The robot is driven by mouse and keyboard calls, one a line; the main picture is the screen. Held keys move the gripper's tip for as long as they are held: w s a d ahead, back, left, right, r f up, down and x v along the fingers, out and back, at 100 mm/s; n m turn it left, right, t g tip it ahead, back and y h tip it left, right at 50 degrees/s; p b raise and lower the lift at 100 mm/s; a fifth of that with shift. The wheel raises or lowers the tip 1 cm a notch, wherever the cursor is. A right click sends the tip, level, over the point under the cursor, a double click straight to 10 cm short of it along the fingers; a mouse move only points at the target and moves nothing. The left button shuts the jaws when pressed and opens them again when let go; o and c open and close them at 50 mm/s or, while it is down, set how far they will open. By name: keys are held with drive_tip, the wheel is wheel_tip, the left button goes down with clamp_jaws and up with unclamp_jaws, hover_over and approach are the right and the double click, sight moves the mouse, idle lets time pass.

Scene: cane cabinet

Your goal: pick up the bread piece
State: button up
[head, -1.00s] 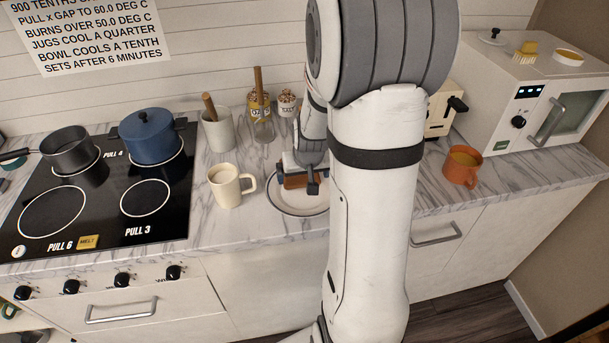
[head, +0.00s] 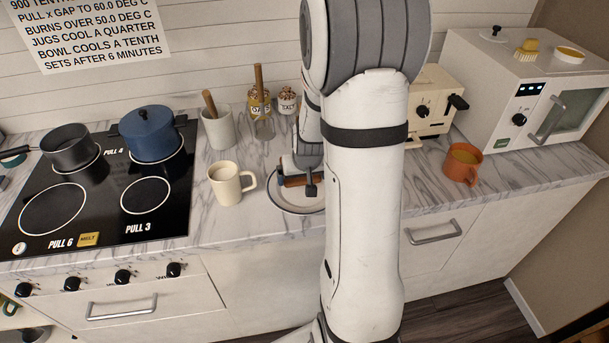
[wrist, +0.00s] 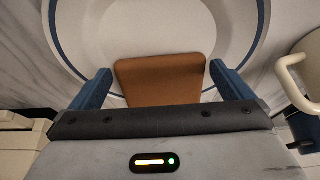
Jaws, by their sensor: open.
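The bread piece (wrist: 165,79) is a flat brown slab lying on a white plate with a blue rim (wrist: 165,24). In the head view, the plate (head: 284,204) stands on the counter between the cream mug and my arm, which hides its right part. My gripper (wrist: 159,88) is open, with one blue finger on each side of the bread and a visible gap at both sides. In the head view, my gripper (head: 298,186) is low over the plate, with a brown edge of the bread (head: 296,181) showing between its fingers.
A cream mug (head: 225,186) stands close to the left of the plate. An orange mug (head: 461,165) and a toaster (head: 428,108) are to the right. Behind are a utensil crock (head: 218,130) and jars (head: 260,115). The stove (head: 100,190) holds two pots.

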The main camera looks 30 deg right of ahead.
drive_tip(key=shift+f, duration=0.1)
idle(0.4)
drive_tip(key=c, duration=0.7)
